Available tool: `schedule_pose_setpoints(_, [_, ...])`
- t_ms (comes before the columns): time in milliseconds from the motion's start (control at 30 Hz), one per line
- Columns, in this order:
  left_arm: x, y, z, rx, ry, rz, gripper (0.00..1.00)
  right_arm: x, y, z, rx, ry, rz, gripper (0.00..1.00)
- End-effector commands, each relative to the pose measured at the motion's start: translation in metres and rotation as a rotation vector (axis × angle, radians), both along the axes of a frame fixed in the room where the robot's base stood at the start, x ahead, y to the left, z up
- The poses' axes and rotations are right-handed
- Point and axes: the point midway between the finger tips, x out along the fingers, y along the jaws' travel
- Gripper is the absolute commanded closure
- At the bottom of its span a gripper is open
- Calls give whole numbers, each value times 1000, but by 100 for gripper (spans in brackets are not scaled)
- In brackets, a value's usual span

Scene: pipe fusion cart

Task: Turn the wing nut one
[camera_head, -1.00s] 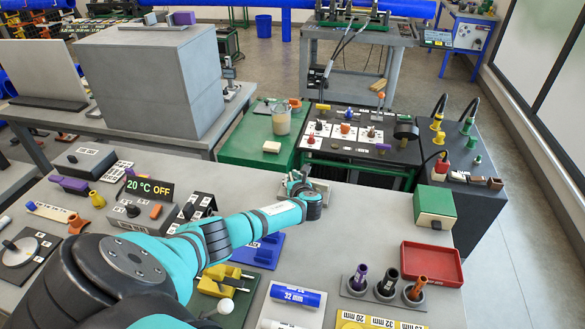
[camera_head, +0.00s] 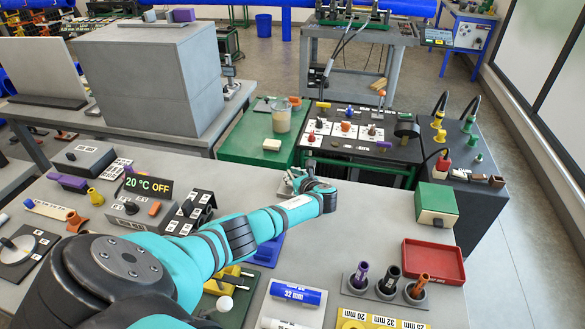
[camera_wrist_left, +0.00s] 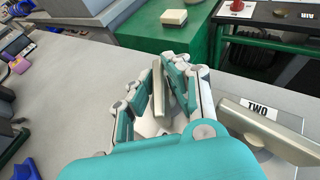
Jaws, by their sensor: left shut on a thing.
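In the left wrist view a beige wing of a nut, wing nut one (camera_wrist_left: 158,88), stands upright between the fingers of my left gripper (camera_wrist_left: 163,74). The fingers are shut on it from both sides. Its own label and its base are mostly hidden by the hand. A second beige wing nut (camera_wrist_left: 268,132) lies to the right, beside a plate marked TWO (camera_wrist_left: 257,108), close to the right finger but not held. In the head view my left gripper (camera_head: 294,179) is at the far edge of the grey table, and the wing nuts are largely hidden. My right gripper is not in view.
A green table with a beige block (camera_head: 271,144) and a beaker (camera_head: 281,118) stands beyond the table edge. A green box (camera_head: 436,205) and a red tray (camera_head: 433,262) are at the right. The table between gripper and green box is mostly clear.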

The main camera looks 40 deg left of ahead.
Motion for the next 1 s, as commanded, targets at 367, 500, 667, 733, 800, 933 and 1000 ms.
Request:
schedule_pose_setpoints(367, [-4, 2, -3, 1, 7, 14, 100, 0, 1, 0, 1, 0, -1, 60])
schedule_pose_setpoints(500, [-4, 2, -3, 1, 7, 14, 100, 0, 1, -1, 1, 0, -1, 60])
schedule_pose_setpoints(667, [-4, 2, -3, 0, 7, 13, 78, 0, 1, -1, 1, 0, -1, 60])
schedule_pose_setpoints(733, [-3, 1, -3, 0, 7, 13, 69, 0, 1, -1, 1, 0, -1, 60])
schedule_pose_setpoints(800, [-2, 1, -2, 0, 5, 11, 65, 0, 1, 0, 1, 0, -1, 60])
schedule_pose_setpoints(933, [-2, 1, -1, 1, 4, 9, 65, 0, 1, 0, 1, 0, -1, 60])
schedule_pose_setpoints(1000, [-1, 1, -1, 0, 3, 9, 65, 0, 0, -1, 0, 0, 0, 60])
